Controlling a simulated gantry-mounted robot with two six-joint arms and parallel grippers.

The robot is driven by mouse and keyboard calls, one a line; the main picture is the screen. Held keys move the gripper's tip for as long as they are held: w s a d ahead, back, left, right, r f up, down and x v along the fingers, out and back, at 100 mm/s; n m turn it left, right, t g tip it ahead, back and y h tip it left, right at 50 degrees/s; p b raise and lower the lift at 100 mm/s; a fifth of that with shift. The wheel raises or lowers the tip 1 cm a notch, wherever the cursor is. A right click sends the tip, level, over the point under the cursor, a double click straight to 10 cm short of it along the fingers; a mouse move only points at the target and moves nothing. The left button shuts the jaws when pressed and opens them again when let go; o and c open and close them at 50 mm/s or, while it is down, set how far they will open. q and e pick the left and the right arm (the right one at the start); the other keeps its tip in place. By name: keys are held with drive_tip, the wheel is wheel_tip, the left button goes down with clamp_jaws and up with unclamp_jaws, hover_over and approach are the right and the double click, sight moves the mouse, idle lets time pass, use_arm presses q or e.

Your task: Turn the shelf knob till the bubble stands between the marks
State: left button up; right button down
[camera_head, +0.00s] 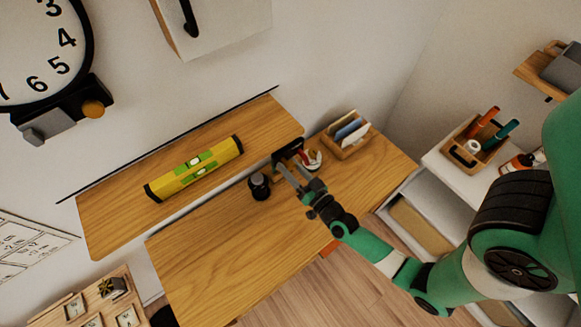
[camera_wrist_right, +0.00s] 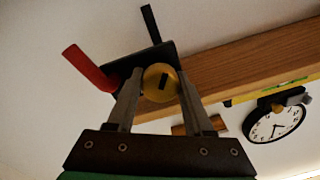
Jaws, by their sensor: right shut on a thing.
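A wooden shelf (camera_head: 118,218) runs along the wall in the head view. A yellow spirit level (camera_head: 218,158) with green vials lies on it; the bubble and marks are too small to read. The round brass knob (camera_wrist_right: 158,92), with a dark slot, sits on a dark plate at the shelf's end in the wrist view. My right gripper (camera_head: 283,172) is at the shelf's right end. In the wrist view its fingers (camera_wrist_right: 160,76) are shut on the knob's two sides. The knob is hidden in the head view. My left gripper is not in view.
A red lever (camera_wrist_right: 87,67) and a black rod (camera_wrist_right: 151,24) stick out by the plate. Below the shelf, a wooden desktop (camera_head: 205,260) holds a dark round object (camera_head: 259,187) and a wooden holder (camera_head: 346,146) close to my right gripper. A clock (camera_head: 40,50) hangs at upper left.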

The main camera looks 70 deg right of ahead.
drive_tip(key=m, duration=0.5)
drive_tip(key=shift+b, duration=0.35)
drive_tip(key=shift+r, duration=0.1)
drive_tip(key=shift+c, duration=1.5)
unclamp_jaws()
drive_tip(key=p+v, duration=0.1)
drive_tip(key=v, duration=1)
drive_tip(key=shift+s+a, duration=0.25)
drive_tip(key=shift+s, duration=0.05)
